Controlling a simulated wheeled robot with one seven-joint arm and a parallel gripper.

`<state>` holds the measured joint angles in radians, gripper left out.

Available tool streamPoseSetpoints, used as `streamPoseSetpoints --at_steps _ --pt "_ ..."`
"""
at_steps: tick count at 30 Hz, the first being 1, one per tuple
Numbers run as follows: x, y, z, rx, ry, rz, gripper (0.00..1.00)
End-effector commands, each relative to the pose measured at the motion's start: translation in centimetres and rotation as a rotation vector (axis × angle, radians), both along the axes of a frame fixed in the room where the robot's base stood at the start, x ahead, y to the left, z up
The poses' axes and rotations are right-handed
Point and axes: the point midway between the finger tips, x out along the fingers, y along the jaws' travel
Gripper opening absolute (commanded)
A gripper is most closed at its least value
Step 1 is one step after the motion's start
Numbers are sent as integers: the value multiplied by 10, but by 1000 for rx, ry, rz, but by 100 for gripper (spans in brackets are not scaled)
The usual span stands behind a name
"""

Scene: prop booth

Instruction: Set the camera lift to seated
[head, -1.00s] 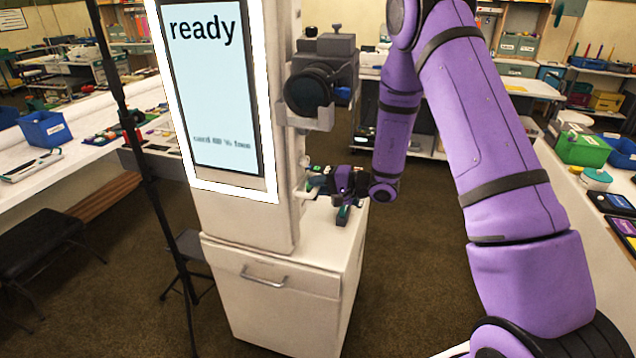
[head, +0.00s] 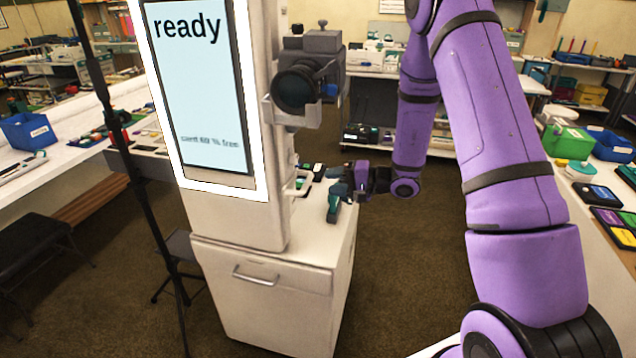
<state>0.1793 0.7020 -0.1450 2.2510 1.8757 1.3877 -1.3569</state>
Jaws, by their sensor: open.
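The camera (head: 300,82), dark with a large lens, sits in a grey bracket on the right side of the white booth column (head: 225,215). The booth's screen (head: 200,100) reads "ready" with a smaller line below it. Small controls (head: 303,184) with green and dark parts show low on the column's side, above the cabinet top; their markings are too small to read. My gripper (head: 340,190) is open just right of these controls, low over the cabinet top. It looks apart from them. Its fingers are teal and partly overlap the cabinet behind.
The white cabinet (head: 268,305) carries the column. A black stand (head: 118,140) rises at left. A bench with a blue bin (head: 28,132) is far left. A right-hand table holds a green bin (head: 568,141) and flat dark panels (head: 612,222). Carpet is open right of the cabinet.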

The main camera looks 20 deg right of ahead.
Motion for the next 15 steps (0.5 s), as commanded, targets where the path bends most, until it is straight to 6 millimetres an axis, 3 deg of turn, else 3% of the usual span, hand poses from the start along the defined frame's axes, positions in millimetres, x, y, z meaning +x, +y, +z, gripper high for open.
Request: streamPoseSetpoints --at_steps 6,15 --pt "-14 -20 5 0 1 -1 42" --pt "-18 -24 6 1 1 1 42"
